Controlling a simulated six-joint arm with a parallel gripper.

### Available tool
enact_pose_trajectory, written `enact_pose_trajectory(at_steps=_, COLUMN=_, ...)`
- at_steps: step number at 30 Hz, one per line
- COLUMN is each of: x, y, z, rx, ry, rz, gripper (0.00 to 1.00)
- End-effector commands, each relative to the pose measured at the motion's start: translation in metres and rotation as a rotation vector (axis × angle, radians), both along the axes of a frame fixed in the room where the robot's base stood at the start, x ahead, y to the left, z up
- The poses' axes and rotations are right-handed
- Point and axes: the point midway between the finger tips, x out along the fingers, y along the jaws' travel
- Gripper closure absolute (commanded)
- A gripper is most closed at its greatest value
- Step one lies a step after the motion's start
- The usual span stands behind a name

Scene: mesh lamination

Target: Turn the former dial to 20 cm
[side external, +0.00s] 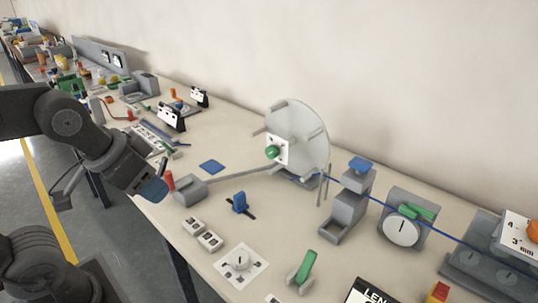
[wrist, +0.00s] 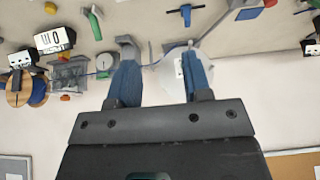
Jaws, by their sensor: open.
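A white knob (side external: 240,260) sits on a square white card with dark marks around it, near the front of the bench; it looks like the former dial, but its label and setting are too small to read. The large pale former disc (side external: 290,140), with pegs and a green knob (side external: 271,152) at its hub, stands upright behind it; the disc also shows in the wrist view (wrist: 178,75). My gripper (side external: 155,189) is open and empty at the bench's left front edge, apart from the dial. Its blue fingers (wrist: 158,60) are spread in the wrist view.
A round-faced gauge (side external: 401,231) and a grey post with a blue top (side external: 350,195) stand right of the disc. A blue strand runs rightward from the disc.

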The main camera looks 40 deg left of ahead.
Motion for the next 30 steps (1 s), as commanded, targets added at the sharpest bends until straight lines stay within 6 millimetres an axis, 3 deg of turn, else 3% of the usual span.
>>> enact_pose_trajectory(at_steps=5, x=0.020, y=0.002, z=-0.005, rx=0.020, ry=-0.039, rz=-0.021, gripper=0.37)
enact_pose_trajectory(at_steps=15, x=0.134, y=0.018, z=-0.040, rx=0.198, ry=-0.340, rz=-0.182, gripper=0.37)
enact_pose_trajectory(at_steps=21, x=0.185, y=0.028, z=-0.067, rx=0.334, ry=-0.534, rz=-0.274, gripper=0.37)
enact_pose_trajectory(at_steps=30, x=0.222, y=0.039, z=-0.109, rx=0.558, ry=-0.814, rz=-0.369, gripper=0.37)
